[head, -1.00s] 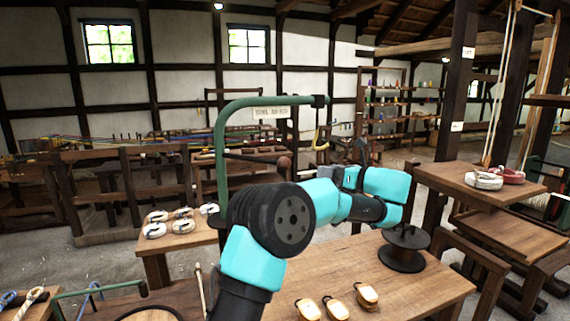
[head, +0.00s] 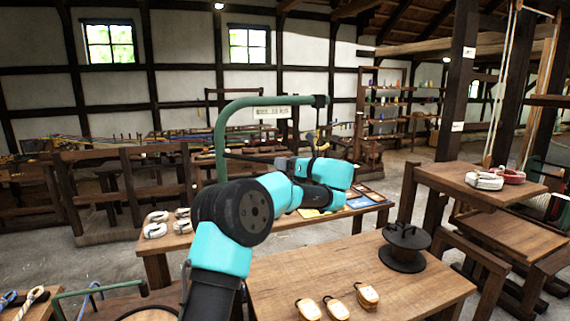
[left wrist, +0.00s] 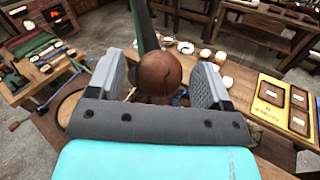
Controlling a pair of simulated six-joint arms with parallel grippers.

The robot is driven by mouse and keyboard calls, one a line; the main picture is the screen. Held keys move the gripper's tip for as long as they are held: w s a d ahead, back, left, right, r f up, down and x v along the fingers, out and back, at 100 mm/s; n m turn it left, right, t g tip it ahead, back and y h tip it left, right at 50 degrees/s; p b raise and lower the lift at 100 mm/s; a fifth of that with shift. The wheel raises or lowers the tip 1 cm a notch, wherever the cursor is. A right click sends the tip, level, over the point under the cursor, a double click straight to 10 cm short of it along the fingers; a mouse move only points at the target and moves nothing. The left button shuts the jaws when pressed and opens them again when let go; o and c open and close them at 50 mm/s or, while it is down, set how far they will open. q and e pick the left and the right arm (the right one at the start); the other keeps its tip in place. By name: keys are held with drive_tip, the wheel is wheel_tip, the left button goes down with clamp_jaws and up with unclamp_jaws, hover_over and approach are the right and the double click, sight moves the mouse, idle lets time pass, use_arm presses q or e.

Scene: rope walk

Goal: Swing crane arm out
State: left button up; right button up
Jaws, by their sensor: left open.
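The green crane arm (head: 262,101) rises from a post and curves right in the head view, ending in a dark block with a hook hanging below. A dark handle bar sticks out from the post toward my gripper. In the left wrist view, a round wooden knob (left wrist: 160,73) lies between the fingers of my left gripper (left wrist: 157,82). The gripper is open, with a finger on each side of the knob and slight gaps visible. The green post shows behind the knob. In the head view my left gripper (head: 286,163) hides the knob. My right gripper is not in view.
A black spool (head: 404,248) and several wooden blocks (head: 338,303) stand on the front table (head: 420,288). White rope coils (head: 155,230) lie on the table behind. A yellow board (left wrist: 285,105) shows right in the wrist view. A side table (head: 455,178) holds rope coils.

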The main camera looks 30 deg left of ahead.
use_arm(q)
drive_tip(key=shift+a, duration=0.6)
drive_tip(key=c, duration=1.3)
drive_tip(key=shift+o, duration=0.2)
drive_tip(key=shift+d, duration=0.1)
